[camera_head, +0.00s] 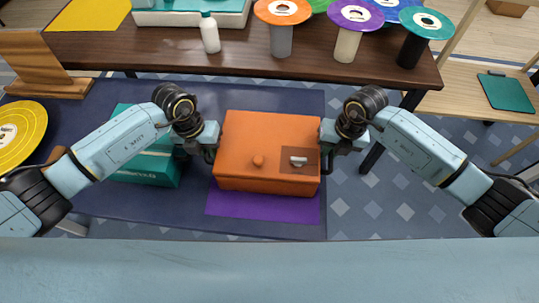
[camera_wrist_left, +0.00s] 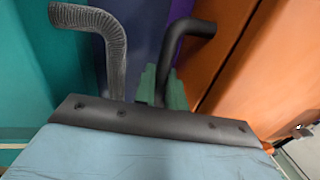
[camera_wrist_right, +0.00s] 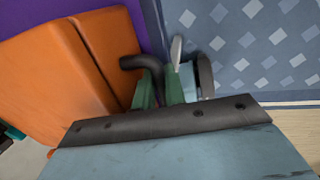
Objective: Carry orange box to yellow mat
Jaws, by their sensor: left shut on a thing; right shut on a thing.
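The orange box (camera_head: 265,140) is between my two grippers, over the purple mat (camera_head: 262,207); I cannot tell whether it rests on it or hangs just above. My left gripper (camera_head: 211,152) is at the box's left side and shut on it; the left wrist view shows the box (camera_wrist_left: 250,50) to the right of the jaws. My right gripper (camera_head: 327,150) is at the box's right side and shut on it; the right wrist view shows the box (camera_wrist_right: 60,80) on the left. The gripped parts are mostly hidden. The yellow mat (camera_head: 90,14) lies at the far left on the brown table.
The brown table (camera_head: 240,50) holds a white bottle (camera_head: 210,35), a teal-and-white tray (camera_head: 190,17) and several colored spools on stands. A teal box (camera_head: 150,165) is close left of my left gripper. A wooden stand (camera_head: 45,65) and a yellow disc (camera_head: 18,132) are at left.

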